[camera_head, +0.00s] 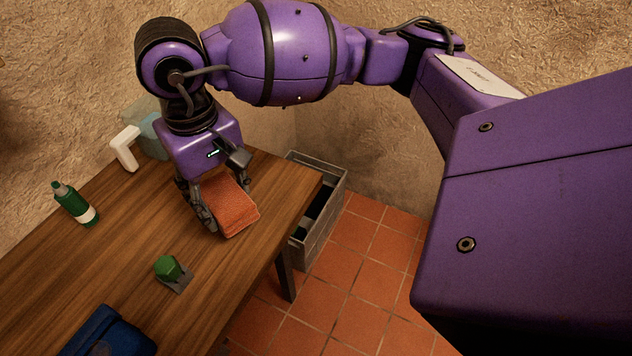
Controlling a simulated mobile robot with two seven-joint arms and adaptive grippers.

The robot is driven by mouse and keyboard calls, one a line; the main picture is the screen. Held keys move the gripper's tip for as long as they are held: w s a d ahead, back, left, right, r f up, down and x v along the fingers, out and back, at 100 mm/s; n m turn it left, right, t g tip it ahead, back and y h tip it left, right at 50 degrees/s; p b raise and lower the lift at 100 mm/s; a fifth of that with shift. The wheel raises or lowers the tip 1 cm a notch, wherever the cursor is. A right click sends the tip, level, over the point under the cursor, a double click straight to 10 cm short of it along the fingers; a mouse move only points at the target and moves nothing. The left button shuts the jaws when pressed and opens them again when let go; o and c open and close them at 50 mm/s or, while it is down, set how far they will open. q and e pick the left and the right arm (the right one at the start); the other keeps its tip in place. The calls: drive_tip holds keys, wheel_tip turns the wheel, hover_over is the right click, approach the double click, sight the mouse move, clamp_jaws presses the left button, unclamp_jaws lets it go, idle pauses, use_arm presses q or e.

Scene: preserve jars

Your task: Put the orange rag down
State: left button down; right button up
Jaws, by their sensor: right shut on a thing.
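The orange rag (235,208) is a folded, textured block at the right part of the wooden table. My right gripper (222,204) points down over the table and is shut on the rag, with a finger on its left side. I cannot tell whether the rag touches the table top. My left gripper is not in view.
A green bottle (74,204) with a white label stands at the table's left. A green object on a grey base (170,270) and a blue item (108,334) are nearer. A grey crate (322,225) stands beyond the table's right edge.

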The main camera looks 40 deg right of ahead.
sight(225, 205)
drive_tip(key=shift+w+f, duration=0.65)
drive_tip(key=shift+f, duration=0.2)
drive_tip(key=f, duration=0.3)
drive_tip(key=shift+w+d+f, duration=0.15)
drive_tip(key=shift+w+f, duration=0.05)
drive_tip(key=shift+f, duration=0.05)
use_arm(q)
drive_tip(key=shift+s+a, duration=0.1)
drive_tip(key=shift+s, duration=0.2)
